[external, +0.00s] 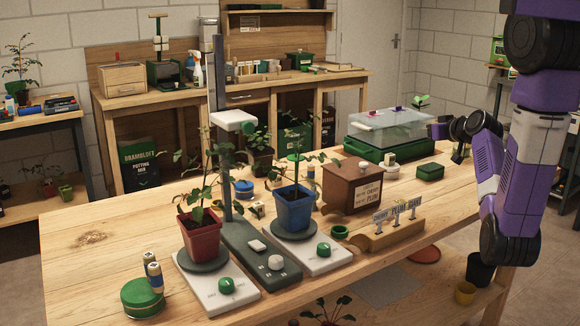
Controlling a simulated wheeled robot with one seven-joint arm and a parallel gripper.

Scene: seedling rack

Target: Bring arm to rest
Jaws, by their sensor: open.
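My purple and black arm (490,170) stands folded at the right of the external view, over the right end of the wooden workbench (90,240). My gripper (446,142) is small and dark, at the end of the arm, near the right end of the clear-lidded propagator (385,128). It is open, and I see nothing held between its fingers. Whether its fingers touch anything below is hard to tell at this size.
A red pot (200,236) and a blue pot (293,208) with plants stand on white scales left of centre. A brown box (350,186), a label stand (390,235) and a green tray (430,172) lie nearer my arm.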

